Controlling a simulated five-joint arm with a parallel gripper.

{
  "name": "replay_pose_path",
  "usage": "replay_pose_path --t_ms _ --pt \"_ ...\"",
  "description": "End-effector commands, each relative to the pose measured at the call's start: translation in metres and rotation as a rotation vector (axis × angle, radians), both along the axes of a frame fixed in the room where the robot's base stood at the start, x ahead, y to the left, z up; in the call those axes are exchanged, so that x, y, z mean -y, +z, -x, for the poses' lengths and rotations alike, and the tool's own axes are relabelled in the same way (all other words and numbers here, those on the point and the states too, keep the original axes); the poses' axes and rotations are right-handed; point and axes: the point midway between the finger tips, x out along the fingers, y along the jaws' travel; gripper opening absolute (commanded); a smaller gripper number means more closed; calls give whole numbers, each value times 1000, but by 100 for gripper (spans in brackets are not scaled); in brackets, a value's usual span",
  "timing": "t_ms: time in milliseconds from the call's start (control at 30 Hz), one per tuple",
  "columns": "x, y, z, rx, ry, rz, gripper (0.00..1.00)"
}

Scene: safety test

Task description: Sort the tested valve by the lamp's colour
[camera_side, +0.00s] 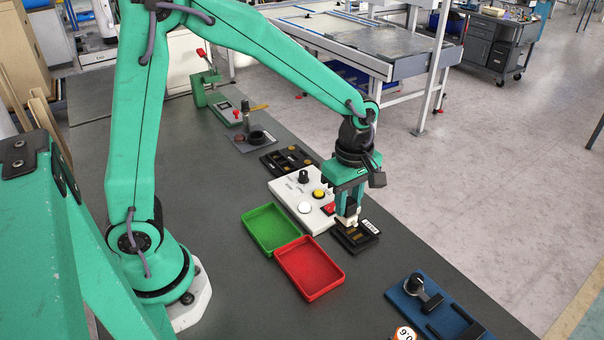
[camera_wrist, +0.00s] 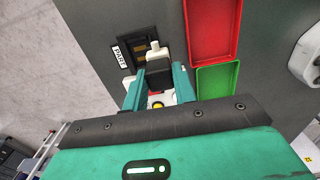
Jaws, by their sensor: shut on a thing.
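My gripper (camera_side: 347,215) is shut on a small white valve (camera_side: 349,222), low at the black label-marked tray (camera_side: 366,243). In the wrist view the valve (camera_wrist: 154,52) shows just beyond my fingertips (camera_wrist: 160,68), over the edge of that tray (camera_wrist: 138,45). I cannot tell whether the valve touches the tray. The white test box (camera_side: 290,187) stands to the left, with a yellow button (camera_side: 319,193), a red part and a white dome (camera_side: 305,207), perhaps the lamp; it shows no colour. The green tray (camera_side: 247,216) and the red tray (camera_side: 343,278) look empty.
A black tray with several compartments (camera_side: 267,160) lies behind the test box. A blue fixture plate (camera_side: 403,294) and an orange-white round object (camera_side: 404,334) are at the front right. A green press (camera_side: 213,90) stands far back. The dark tabletop left of the trays is clear.

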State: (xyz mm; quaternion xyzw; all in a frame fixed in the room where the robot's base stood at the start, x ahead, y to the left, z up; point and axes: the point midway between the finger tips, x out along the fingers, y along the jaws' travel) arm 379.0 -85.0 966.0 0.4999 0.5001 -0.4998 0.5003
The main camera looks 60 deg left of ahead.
Motion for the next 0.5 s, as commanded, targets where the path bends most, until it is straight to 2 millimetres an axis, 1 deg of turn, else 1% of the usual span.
replay_pose_path --t_ms 33,100,300,400,500 --pt "2 2 11 2 -2 0 3" --pt "4 2 26 0 -2 0 3" --pt "8 2 66 1 -1 0 3" --pt "8 1 82 1 1 0 3" --pt "8 0 93 1 1 0 3"
